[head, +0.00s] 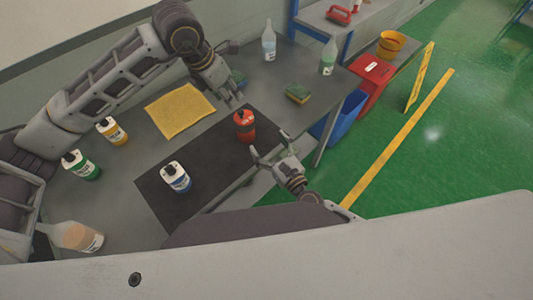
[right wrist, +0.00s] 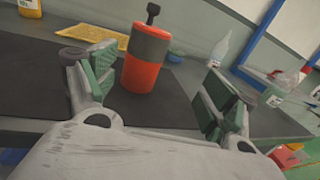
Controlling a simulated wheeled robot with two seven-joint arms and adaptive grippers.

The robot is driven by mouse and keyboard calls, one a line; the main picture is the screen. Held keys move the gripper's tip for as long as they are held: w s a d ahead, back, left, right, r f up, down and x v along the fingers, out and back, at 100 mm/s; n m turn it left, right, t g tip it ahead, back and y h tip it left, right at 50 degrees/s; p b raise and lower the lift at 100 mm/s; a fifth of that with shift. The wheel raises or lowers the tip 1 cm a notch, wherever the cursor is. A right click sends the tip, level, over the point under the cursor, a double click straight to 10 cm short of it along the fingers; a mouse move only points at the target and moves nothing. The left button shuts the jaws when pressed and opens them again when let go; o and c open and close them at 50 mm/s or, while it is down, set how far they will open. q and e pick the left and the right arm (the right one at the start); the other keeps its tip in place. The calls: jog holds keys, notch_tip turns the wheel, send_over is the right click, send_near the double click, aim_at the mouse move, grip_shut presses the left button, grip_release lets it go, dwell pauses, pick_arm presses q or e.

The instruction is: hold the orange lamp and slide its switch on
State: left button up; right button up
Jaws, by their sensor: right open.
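The orange lamp (head: 244,126) stands upright on the black mat (head: 210,150), near the mat's right part. In the right wrist view the lamp (right wrist: 144,73) has an orange body, a grey band and a dark knob on top. My right gripper (head: 271,149) is open and empty in front of the lamp. In the right wrist view the lamp stands beyond and between its spread fingers, nearer the left one. My left gripper (head: 236,101) hangs just behind and above the lamp. Its fingertips look apart and hold nothing. The lamp's switch cannot be made out.
A blue-labelled bottle (head: 176,177) stands on the mat. A yellow cloth (head: 179,110) lies behind it. Green-labelled (head: 81,165) and yellow (head: 112,130) bottles stand at left. A sponge (head: 297,94) and clear bottles (head: 269,42) are at the back right. A blue bin (head: 347,117) stands beyond the table.

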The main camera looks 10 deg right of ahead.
aim_at(245, 126)
jog(key=shift+s+a+f, duration=0.25)
jog(key=shift+s+f, duration=0.1)
jog(key=shift+s, duration=0.3)
jog(key=shift+s+a+f, duration=0.25)
jog(key=shift+s+f, duration=0.1)
jog(key=shift+s, duration=0.25)
jog(key=shift+w, duration=0.15)
jog(key=shift+f+x, duration=0.2)
jog(key=shift+x, duration=6.6)
jog(key=shift+a, duration=0.15)
jog(key=shift+c, duration=0.3)
